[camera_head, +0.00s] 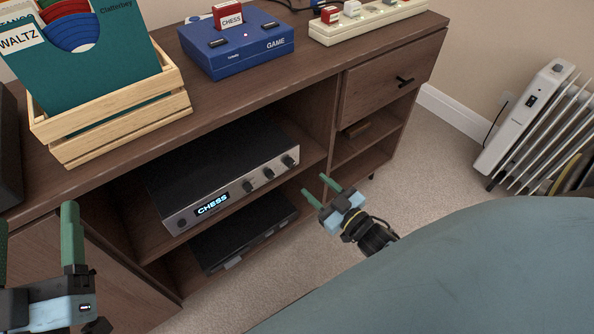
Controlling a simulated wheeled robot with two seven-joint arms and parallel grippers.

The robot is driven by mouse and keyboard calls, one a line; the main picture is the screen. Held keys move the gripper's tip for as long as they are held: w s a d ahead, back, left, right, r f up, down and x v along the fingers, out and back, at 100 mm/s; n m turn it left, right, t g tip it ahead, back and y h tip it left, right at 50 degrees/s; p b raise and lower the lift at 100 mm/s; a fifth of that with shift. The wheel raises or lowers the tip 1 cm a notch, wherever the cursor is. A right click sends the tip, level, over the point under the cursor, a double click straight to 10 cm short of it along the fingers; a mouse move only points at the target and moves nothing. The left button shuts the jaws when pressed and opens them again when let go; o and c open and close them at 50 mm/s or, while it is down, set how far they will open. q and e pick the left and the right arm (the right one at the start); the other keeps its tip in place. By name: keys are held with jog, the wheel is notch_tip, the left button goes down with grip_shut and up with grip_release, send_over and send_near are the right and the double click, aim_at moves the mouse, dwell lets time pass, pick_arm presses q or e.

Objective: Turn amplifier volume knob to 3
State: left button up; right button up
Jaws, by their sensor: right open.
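The amplifier (222,178) sits on the upper open shelf of the brown cabinet. It has a dark top and a silver front with a lit display (212,204) that reads CHESS. Three dark knobs sit right of the display: a left knob (248,186), a middle knob (268,173) and a right knob (289,161). Knob markings are too small to read. My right gripper (316,189) is open and empty, in front of the cabinet, right of and below the knobs, apart from them. My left gripper (36,240) is at the lower left, its two green fingers apart with nothing between them.
A second dark device (245,240) lies on the shelf below. On the cabinet top (310,75) are a wooden crate (115,120) of records, a blue game console (238,48) and a power strip (367,22). A white radiator (525,120) stands right. Carpet is clear in front.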

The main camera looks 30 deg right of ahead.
aim_at(292, 165)
jog(key=w+b, duration=0.1)
jog(key=w, duration=0.4)
jog(key=w+a+b, duration=0.1)
jog(key=w, duration=0.1)
jog(key=shift+w+f+b, duration=0.1)
jog(key=shift+w+b, duration=0.25)
pick_arm(q)
jog(key=shift+s+a+r+t+h, duration=0.1)
jog(key=shift+s+r+t+h, duration=0.15)
jog(key=shift+s+r+t, duration=0.45)
jog(key=shift+s+a+r+t+h, duration=0.15)
jog(key=shift+s+r+t, duration=0.25)
jog(key=shift+r+t, duration=0.5)
jog(key=shift+s+a+r+t+h, duration=0.1)
jog(key=shift+s+r+t+h, duration=0.2)
jog(key=shift+s+r+t, duration=0.5)
pick_arm(e)
jog(key=shift+w, duration=0.45)
pick_arm(q)
jog(key=shift+w+f, duration=0.2)
jog(key=shift+w, duration=0.05)
